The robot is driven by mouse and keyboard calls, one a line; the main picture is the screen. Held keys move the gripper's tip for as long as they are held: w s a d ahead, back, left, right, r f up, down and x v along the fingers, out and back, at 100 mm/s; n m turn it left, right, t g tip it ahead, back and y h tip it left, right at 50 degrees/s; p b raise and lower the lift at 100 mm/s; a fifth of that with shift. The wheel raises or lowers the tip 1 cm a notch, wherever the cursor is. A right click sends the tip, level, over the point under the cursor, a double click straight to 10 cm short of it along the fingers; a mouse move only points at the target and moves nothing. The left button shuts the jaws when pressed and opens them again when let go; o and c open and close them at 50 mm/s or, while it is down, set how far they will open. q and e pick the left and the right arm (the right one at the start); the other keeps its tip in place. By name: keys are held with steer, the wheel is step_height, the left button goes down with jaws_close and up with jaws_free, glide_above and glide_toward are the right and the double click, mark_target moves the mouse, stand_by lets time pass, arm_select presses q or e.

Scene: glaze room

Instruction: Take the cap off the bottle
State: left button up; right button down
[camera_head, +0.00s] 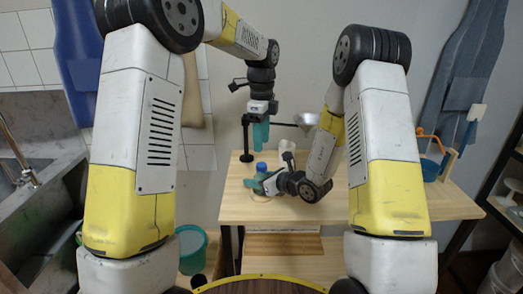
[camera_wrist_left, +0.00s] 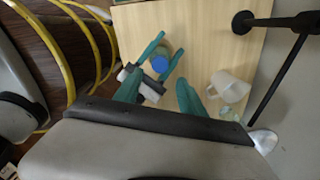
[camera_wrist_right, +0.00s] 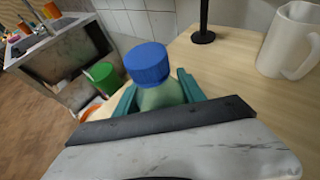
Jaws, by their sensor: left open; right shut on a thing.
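The bottle stands upright on the wooden table, its blue cap (camera_head: 261,166) on top. The cap shows from above in the left wrist view (camera_wrist_left: 160,64) and close up in the right wrist view (camera_wrist_right: 147,64), over the pale green bottle body (camera_wrist_right: 162,96). My right gripper (camera_head: 263,184) is shut on the bottle body below the cap, a teal finger on each side. My left gripper (camera_head: 260,140) points down above the cap, open and empty. In the left wrist view its fingers (camera_wrist_left: 156,90) are spread, with the cap beyond them. Much of the bottle's lower part is hidden.
A white mug (camera_wrist_right: 288,42) stands on the table (camera_head: 320,205) beside the bottle. A black stand (camera_head: 247,140) with an arm holding a metal funnel-like piece (camera_head: 306,119) rises behind. A sink (camera_head: 30,180) and teal bucket (camera_head: 192,250) are at left.

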mark_target(261, 164)
arm_select(q)
steer(key=m, duration=0.6)
steer(key=shift+m, duration=0.4)
steer(key=m, duration=0.7)
steer(key=shift+f, duration=4)
jaws_close()
